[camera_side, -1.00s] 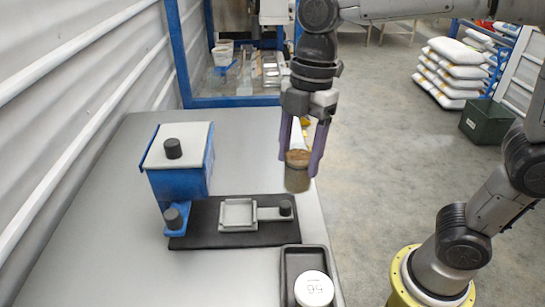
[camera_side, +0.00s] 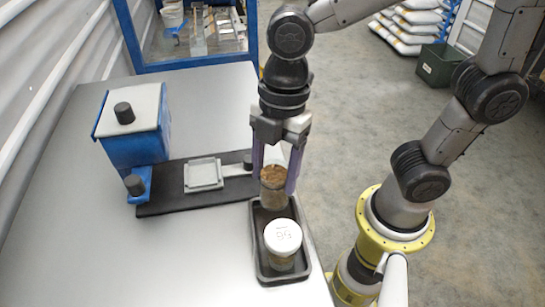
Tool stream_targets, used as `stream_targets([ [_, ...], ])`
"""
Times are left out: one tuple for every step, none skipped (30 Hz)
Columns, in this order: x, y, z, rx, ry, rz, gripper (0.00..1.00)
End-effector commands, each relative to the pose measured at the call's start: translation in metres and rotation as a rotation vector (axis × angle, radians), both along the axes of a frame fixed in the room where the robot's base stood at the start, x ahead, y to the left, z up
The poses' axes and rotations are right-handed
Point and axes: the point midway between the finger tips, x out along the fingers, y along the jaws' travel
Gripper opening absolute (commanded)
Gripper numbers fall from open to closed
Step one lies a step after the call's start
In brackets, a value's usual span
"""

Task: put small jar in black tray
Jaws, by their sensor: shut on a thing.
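The small jar (camera_side: 273,190) is clear with brown contents and stands upright between the fingers of my gripper (camera_side: 274,180). My gripper is shut on it. The jar is over the far end of the black tray (camera_side: 262,268); I cannot tell whether its base touches the tray floor. Another jar with a white lid (camera_side: 283,237) stands in the near part of the tray, in front of the held jar.
A blue hopper (camera_side: 134,143) with a pale lid stands at the left. Its black base plate (camera_side: 165,200) carries a grey square frame (camera_side: 203,174) just left of my gripper. The grey table (camera_side: 120,260) is clear at the front left.

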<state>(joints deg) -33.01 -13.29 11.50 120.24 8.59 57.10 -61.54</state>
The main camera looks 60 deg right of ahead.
Motion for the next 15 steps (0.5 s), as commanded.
stream_targets([
  [0.0,0.0,-0.005,-0.001,0.002,-0.001,0.0],
  [0.0,0.0,-0.008,-0.001,0.002,-0.001,0.0],
  [0.0,0.0,-0.011,-0.002,0.002,-0.001,0.0],
  [0.0,-0.001,-0.014,-0.002,0.003,-0.001,0.0],
  [0.0,0.0,-0.017,-0.002,0.003,-0.001,0.0],
  [0.0,0.0,-0.02,-0.001,0.002,-0.002,0.0],
  [0.0,0.0,-0.023,-0.001,0.003,-0.002,0.0],
  [0.0,0.0,-0.026,-0.001,0.002,-0.002,0.0],
  [0.0,0.0,-0.029,-0.001,0.002,-0.002,0.0],
  [0.0,-0.001,-0.032,-0.001,0.003,-0.002,0.0],
  [0.0,-0.001,-0.035,-0.001,0.002,-0.002,0.0],
  [0.0,-0.001,-0.038,-0.001,0.003,-0.002,0.0],
  [0.0,0.0,-0.041,-0.001,0.002,-0.002,0.0],
  [0.0,0.0,-0.043,0.0,0.002,-0.002,0.0],
  [0.0,0.0,-0.047,-0.001,0.002,-0.002,0.0],
])
